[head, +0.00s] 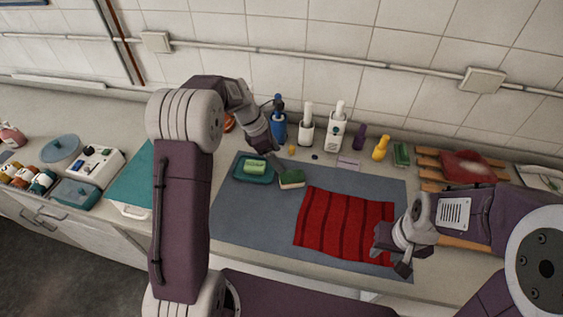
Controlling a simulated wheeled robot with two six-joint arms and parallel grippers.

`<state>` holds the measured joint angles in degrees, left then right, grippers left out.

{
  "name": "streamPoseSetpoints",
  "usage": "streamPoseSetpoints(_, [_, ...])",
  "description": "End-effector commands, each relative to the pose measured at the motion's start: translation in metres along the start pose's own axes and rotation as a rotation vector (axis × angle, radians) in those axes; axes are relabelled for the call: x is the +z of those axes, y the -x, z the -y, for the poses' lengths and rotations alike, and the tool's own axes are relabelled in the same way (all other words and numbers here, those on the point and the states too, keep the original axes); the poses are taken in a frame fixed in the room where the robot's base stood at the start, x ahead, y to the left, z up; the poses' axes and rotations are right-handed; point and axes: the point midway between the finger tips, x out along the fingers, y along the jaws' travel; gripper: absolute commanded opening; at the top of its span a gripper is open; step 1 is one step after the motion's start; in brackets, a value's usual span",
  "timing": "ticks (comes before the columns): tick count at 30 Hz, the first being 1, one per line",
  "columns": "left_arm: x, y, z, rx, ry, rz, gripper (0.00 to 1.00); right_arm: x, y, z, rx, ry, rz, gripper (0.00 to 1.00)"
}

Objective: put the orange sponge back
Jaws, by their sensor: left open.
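No clearly orange sponge shows in the head view. A sponge with a dark green top and a paler side (291,180) lies on the grey-blue mat. A light green block (255,167) lies in a teal dish (240,176) left of it. An orange-red item (229,123) is partly hidden behind my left arm; I cannot tell what it is. My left gripper (274,150) is open and empty, just behind and above the dish and the green-topped sponge. My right gripper (391,258) appears open, over the right edge of the red striped cloth (340,224).
Bottles, including a blue one (279,129) and white ones (306,131), stand along the wall behind the mat (235,215). A yellow bottle (380,148) and a wooden rack (430,174) are at right. Jars and boxes crowd the left counter.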

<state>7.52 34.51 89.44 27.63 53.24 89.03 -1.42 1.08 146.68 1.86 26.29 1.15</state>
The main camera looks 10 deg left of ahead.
Motion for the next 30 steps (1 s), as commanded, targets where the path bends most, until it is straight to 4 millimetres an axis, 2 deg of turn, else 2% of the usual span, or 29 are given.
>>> streamPoseSetpoints(4, [-0.002,0.002,0.004,0.0,-0.031,-0.009,0.71,0.0,0.0,0.0,0.0,0.0,0.0,0.36])
streamPoseSetpoints(6, [-0.009,0.003,0.02,-0.002,-0.176,-0.046,0.71,0.0,0.0,0.0,0.0,0.0,0.0,0.36])
streamPoseSetpoints(8, [-0.021,0.005,0.044,-0.011,-0.406,-0.102,0.71,0.0,0.0,0.0,0.0,0.0,0.0,0.36])
streamPoseSetpoints(12, [-0.061,0.011,0.115,-0.093,-1.098,-0.237,0.71,0.0,0.0,0.0,0.0,0.0,0.0,0.36])
streamPoseSetpoints(15, [-0.087,0.013,0.157,-0.172,-1.526,-0.291,0.71,0.0,0.0,0.0,0.0,0.0,0.0,0.36])
streamPoseSetpoints(18, [-0.103,0.013,0.184,-0.236,-1.808,-0.31,0.71,0.0,0.0,0.0,0.0,0.0,0.0,0.36])
streamPoseSetpoints(22, [-0.111,0.013,0.197,-0.269,-1.943,-0.315,0.71,0.0,0.0,0.0,0.0,0.0,0.0,0.36])
streamPoseSetpoints(30, [-0.111,0.013,0.197,-0.271,-1.943,-0.313,0.71,0.0,0.0,0.0,0.0,0.0,0.0,0.36])
